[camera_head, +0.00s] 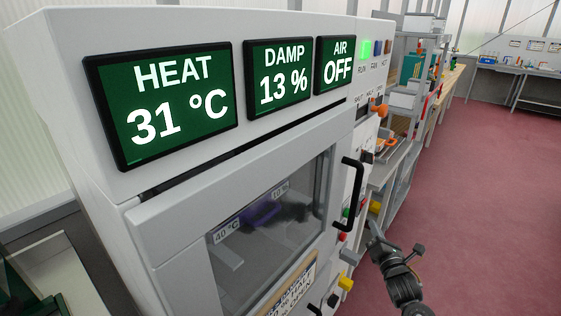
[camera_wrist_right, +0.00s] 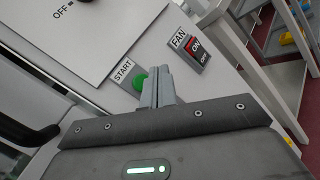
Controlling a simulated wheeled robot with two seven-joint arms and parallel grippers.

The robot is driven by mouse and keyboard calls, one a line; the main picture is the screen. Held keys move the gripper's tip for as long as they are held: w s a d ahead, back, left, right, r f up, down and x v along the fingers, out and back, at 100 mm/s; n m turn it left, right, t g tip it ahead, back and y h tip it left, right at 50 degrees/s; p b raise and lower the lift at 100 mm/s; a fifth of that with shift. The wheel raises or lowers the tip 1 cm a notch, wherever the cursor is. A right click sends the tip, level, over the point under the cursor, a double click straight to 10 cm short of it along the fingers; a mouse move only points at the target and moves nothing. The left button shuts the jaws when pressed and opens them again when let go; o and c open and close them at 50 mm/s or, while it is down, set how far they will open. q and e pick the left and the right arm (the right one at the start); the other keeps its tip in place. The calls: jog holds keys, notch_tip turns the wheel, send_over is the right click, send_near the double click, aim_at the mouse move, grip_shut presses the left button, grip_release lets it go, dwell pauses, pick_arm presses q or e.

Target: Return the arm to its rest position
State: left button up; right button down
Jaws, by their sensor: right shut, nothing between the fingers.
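My right gripper (camera_head: 376,232) is at the lower right in the head view, just right of the grey cabinet (camera_head: 190,222) and below the black door handle (camera_head: 350,190). In the right wrist view its fingers (camera_wrist_right: 161,86) are together with nothing between them. They point toward the panel by the green START button (camera_wrist_right: 140,80), partly covering it; I cannot tell whether they touch it. The FAN switch (camera_wrist_right: 196,50) is to the right of the fingers, with its red ON part showing. My left gripper is not in view.
The cabinet displays (camera_head: 160,103) read HEAT 31 °C, DAMP 13 % and AIR OFF. A green RUN lamp (camera_head: 365,49) is lit. The windowed door (camera_head: 270,225) looks shut. Shelves (camera_head: 405,100) and benches stand behind. The reddish floor (camera_head: 470,200) at right is clear.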

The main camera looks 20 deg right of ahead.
jog(key=s+a+f+m+g, duration=0.1)
jog(key=s+f+m+g, duration=0.4)
jog(key=f, duration=0.6)
jog(key=s+f+m+g+y, duration=0.1)
jog(key=s+f+m, duration=0.2)
jog(key=f+m, duration=0.65)
jog(key=s+a+f+m+g, duration=0.1)
jog(key=s+f+m+g, duration=0.25)
jog(key=f, duration=1.05)
jog(key=s+a+f+m+g+y, duration=0.1)
jog(key=s+a+f+m+g, duration=0.25)
jog(key=s+f, duration=0.55)
jog(key=s+a+f+m+g+y, duration=0.15)
jog(key=s+a+f, duration=0.25)
jog(key=s+f, duration=0.55)
jog(key=s+a+f+g, duration=0.1)
jog(key=s+a, duration=0.3)
jog(key=s, duration=0.6)
jog(key=s+a+f+m+g, duration=0.1)
jog(key=s+a, duration=0.4)
jog(key=s, duration=0.6)
jog(key=shift+g, duration=0.85)
